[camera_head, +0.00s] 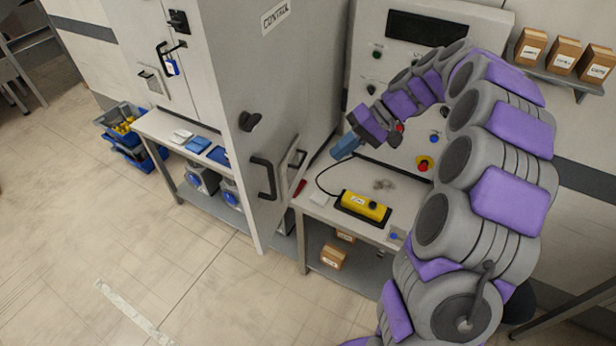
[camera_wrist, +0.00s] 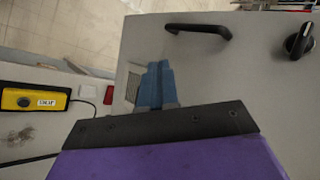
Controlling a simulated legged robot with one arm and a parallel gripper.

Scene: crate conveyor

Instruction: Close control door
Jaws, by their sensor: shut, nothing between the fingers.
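The grey control door (camera_head: 292,75) carries a CONTROL label and stands swung out, its lower near corner over the floor. It has a black handle (camera_head: 263,177) and a black knob (camera_head: 249,121). In the wrist view the door (camera_wrist: 240,75) fills the upper right, with its handle (camera_wrist: 198,30) beyond my fingers and its knob (camera_wrist: 298,42) to the right. My gripper (camera_head: 345,147) has blue fingers, shut and empty, to the right of the door above the workbench. The fingers (camera_wrist: 157,84) point at the labelled face; I cannot tell whether they touch it.
The workbench (camera_head: 385,235) holds a yellow control box (camera_head: 364,206) with a cable. A panel with a red emergency button (camera_head: 424,163) stands behind. Left is a table (camera_head: 160,125) with blue items. Boxes sit on a shelf (camera_head: 550,72) at right. The floor at front left is clear.

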